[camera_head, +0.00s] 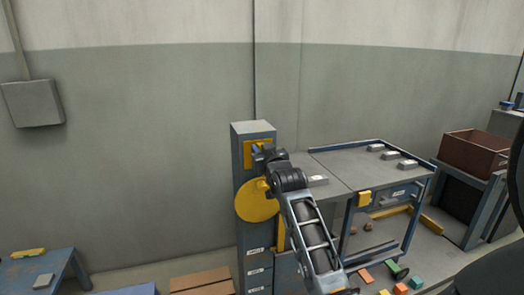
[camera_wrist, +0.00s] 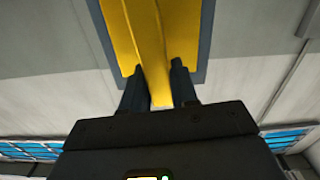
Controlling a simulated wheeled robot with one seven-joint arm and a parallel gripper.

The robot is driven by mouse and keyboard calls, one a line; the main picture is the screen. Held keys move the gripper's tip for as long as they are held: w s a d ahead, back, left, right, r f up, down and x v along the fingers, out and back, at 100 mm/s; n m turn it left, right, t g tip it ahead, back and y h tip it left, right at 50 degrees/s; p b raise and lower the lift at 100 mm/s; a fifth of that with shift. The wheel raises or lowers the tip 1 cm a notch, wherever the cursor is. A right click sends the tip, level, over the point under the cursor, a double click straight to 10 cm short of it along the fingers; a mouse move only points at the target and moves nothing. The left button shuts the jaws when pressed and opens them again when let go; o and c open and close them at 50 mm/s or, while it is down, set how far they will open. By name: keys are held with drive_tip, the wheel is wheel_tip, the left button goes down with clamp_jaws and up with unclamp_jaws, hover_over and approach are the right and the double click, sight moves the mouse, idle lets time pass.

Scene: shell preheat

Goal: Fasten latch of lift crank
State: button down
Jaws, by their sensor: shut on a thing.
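A grey column cabinet (camera_head: 252,130) stands against the wall, with a yellow plate (camera_head: 248,160) near its top and a round yellow disc (camera_head: 257,208) below. My gripper (camera_head: 258,149) is at the yellow plate, and my arm hides part of the column front. In the wrist view, my gripper (camera_wrist: 158,88) has its two dark fingers on either side of a narrow yellow bar (camera_wrist: 156,70), shut on it. The bar lies in front of a wider yellow plate (camera_wrist: 185,30) with a dark border. I cannot tell whether the latch is fastened.
A grey bench (camera_head: 325,200) adjoins the column on the right, and a blue-framed cart (camera_head: 345,160) bears several metal blocks. Coloured blocks lie on the floor (camera_head: 385,270). A brown bin (camera_head: 470,150) is at far right. A low blue table (camera_head: 60,265) stands at lower left.

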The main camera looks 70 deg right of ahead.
drive_tip(key=n, duration=0.3)
drive_tip(key=w+a+n+p, duration=0.1)
drive_tip(key=n, duration=0.2)
drive_tip(key=w+f+n, duration=0.1)
drive_tip(key=n, duration=0.2)
drive_tip(key=shift+a+f+n+p, duration=0.1)
drive_tip(key=shift+a+n+p, duration=0.2)
drive_tip(key=shift+p, duration=0.1)
drive_tip(key=n, duration=0.1)
drive_tip(key=f+n+p, duration=0.1)
drive_tip(key=n, duration=0.1)
drive_tip(key=shift+w+a+n+p, duration=0.1)
drive_tip(key=shift+a+n+p, duration=0.05)
drive_tip(key=shift+n+p, duration=0.15)
drive_tip(key=shift+f+n+p, duration=0.3)
drive_tip(key=shift+n+p, duration=0.25)
drive_tip(key=shift+n, duration=0.4)
drive_tip(key=shift+f+n+p, duration=0.3)
drive_tip(key=shift+n+p, duration=0.25)
drive_tip(key=shift+n, duration=0.4)
drive_tip(key=c, duration=1)
unclamp_jaws()
drive_tip(key=shift+o, duration=0.2)
drive_tip(key=v, duration=0.8)
drive_tip(key=shift+b, duration=0.45)
